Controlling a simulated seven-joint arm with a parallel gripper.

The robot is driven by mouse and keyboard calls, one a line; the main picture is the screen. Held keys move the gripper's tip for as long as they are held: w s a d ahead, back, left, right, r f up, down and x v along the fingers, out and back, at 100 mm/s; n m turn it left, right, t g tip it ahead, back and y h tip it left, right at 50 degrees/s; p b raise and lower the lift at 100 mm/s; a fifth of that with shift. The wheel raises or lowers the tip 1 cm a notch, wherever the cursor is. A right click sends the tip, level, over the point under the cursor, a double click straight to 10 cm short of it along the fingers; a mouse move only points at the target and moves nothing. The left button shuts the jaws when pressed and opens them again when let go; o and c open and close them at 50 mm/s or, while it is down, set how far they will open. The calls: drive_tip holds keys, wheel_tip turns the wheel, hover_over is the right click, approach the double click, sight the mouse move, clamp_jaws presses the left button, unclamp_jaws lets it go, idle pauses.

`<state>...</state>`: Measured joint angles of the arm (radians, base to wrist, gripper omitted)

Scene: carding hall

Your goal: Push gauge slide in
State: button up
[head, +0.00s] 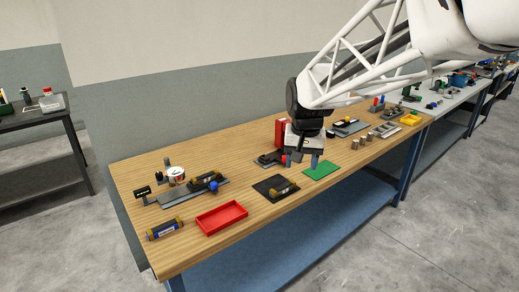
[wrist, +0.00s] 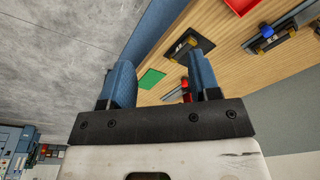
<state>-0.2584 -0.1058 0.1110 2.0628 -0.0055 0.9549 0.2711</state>
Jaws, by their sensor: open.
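A long grey gauge fixture (head: 180,197) lies at the left part of the wooden bench in the head view. A dark slide block with a blue knob (head: 213,186) sits on its rail, and a round white dial (head: 175,174) stands behind it. I cannot tell how far in the slide is. The blue knob (wrist: 267,31) also shows at the top right of the wrist view. My gripper (head: 301,160) is above the bench to the right of the fixture, apart from it. Its two blue fingers (wrist: 163,82) are spread, with nothing held between them.
A red tray (head: 222,228) lies in front of the fixture, with a blue-and-dark cylinder (head: 164,229) to its left. A black mat (head: 264,188) with a block and a green mat (head: 322,170) lie near my gripper. Other items crowd the bench's right end.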

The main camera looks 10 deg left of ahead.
drive_tip(key=w+a+f, duration=0.3)
drive_tip(key=w+a, duration=0.5)
drive_tip(key=g, duration=0.1)
hover_over(214, 183)
drive_tip(key=f, duration=1.4)
drive_tip(key=shift+d+f, duration=0.2)
drive_tip(key=shift+d, duration=0.05)
drive_tip(key=shift+a+f, duration=0.2)
drive_tip(key=shift+a, duration=0.15)
drive_tip(key=shift+f, duration=0.1)
drive_tip(key=shift+f, duration=3.8)
